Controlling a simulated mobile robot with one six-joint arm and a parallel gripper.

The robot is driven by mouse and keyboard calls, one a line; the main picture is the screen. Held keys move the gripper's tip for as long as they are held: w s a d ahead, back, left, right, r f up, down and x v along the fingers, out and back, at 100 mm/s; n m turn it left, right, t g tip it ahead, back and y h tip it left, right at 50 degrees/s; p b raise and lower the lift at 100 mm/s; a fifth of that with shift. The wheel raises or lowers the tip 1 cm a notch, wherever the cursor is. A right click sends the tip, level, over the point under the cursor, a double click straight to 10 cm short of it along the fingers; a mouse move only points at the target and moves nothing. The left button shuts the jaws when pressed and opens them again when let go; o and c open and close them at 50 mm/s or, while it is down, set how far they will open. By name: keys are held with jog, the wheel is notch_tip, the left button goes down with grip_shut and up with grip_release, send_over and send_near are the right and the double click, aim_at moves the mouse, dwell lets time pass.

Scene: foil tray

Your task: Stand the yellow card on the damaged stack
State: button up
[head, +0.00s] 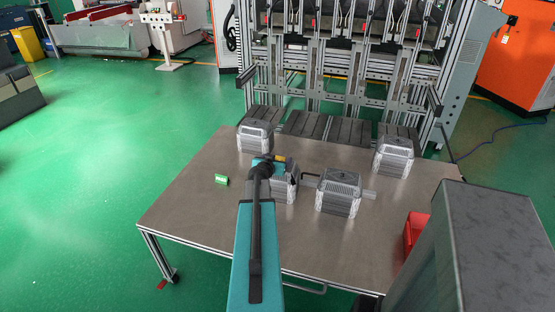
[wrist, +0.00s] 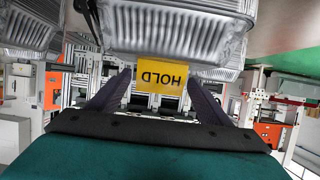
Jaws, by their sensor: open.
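The yellow card (wrist: 160,76), lettered HOLD, appears upside down in the wrist view, where the whole picture looks inverted. Its edge meets the top of a foil tray stack (wrist: 170,30), so it appears to stand on that stack. My gripper (wrist: 161,88) is open, with one dark finger on each side of the card. In the head view the card (head: 280,158) is a small yellow patch at my gripper (head: 268,165), over the middle-left stack (head: 284,192). My arm hides part of that stack. I cannot make out damage on it.
Other foil stacks stand at the back left (head: 255,137), front middle (head: 338,192) and right (head: 393,157) of the table (head: 200,218). A red bin (head: 415,230) sits at the right. The table's front left is clear.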

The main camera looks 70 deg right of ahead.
jog(key=b+v, duration=0.1)
jog(key=v, duration=1)
jog(key=shift+a, duration=0.35)
jog(key=shift+w, duration=0.1)
dwell(0.7)
